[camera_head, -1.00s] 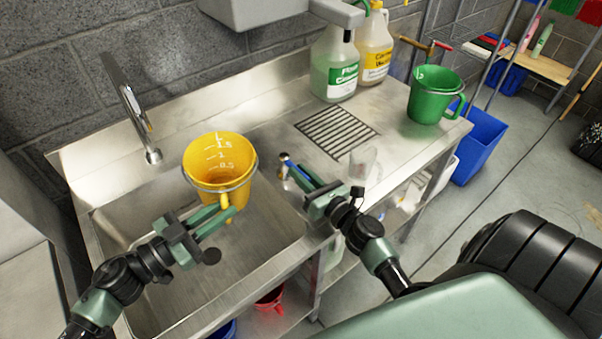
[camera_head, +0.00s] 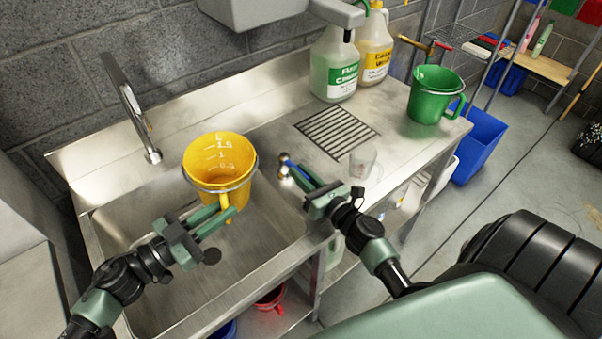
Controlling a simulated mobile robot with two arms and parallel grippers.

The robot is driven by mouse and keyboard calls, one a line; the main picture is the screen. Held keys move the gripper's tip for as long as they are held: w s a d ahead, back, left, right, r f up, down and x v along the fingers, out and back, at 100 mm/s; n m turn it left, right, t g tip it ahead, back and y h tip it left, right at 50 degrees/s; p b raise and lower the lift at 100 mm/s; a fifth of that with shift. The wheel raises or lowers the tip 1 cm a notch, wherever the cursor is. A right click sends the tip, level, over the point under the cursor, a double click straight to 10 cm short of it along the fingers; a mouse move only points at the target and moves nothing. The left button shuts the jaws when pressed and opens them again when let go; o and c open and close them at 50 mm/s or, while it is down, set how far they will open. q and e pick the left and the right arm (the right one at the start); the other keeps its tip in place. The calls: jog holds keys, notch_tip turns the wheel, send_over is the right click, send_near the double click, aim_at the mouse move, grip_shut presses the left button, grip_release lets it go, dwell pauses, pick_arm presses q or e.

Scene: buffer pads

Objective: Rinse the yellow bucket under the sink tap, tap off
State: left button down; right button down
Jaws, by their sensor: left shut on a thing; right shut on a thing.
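The yellow bucket (camera_head: 217,158) with white volume marks is held upright over the sink basin (camera_head: 160,302). My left gripper (camera_head: 229,212) is shut on the bucket, at its yellow handle on the near side. The sink tap (camera_head: 128,98) stands at the back left. Its spout end is to the left of the bucket and I see no water coming from it. My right gripper (camera_head: 294,174) is shut on a small metal and blue piece (camera_head: 285,160) at the right edge of the basin. The fingers partly hide this piece, and I cannot tell whether it is a tap handle.
A green bucket (camera_head: 433,97) stands at the counter's right end. Two spray bottles, one green-labelled (camera_head: 335,66) and one yellow-labelled (camera_head: 374,49), stand at the back. A clear measuring cup (camera_head: 362,163) is right of my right gripper, near the drain grate (camera_head: 337,131).

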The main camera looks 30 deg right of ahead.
jog(key=n+y, duration=0.1)
jog(key=d+n+y+b, duration=0.1)
jog(key=y, duration=0.1)
jog(key=shift+w+d+f+g, duration=0.1)
jog(key=shift+w+d+g, duration=0.1)
jog(key=shift+d+g, duration=0.1)
jog(key=n+y+b, duration=0.1)
jog(key=d+y+b, duration=0.1)
jog(key=shift+w+f+n+g+y, duration=0.1)
jog(key=shift+w+n+g+y, duration=0.1)
jog(key=shift+n+g+y, duration=0.2)
jog(key=shift+d+y, duration=0.1)
jog(key=shift+y, duration=0.2)
jog(key=shift+r+n+g+y, duration=0.25)
jog(key=shift+n+g+y, duration=0.05)
jog(key=c, duration=1.7)
grip_release()
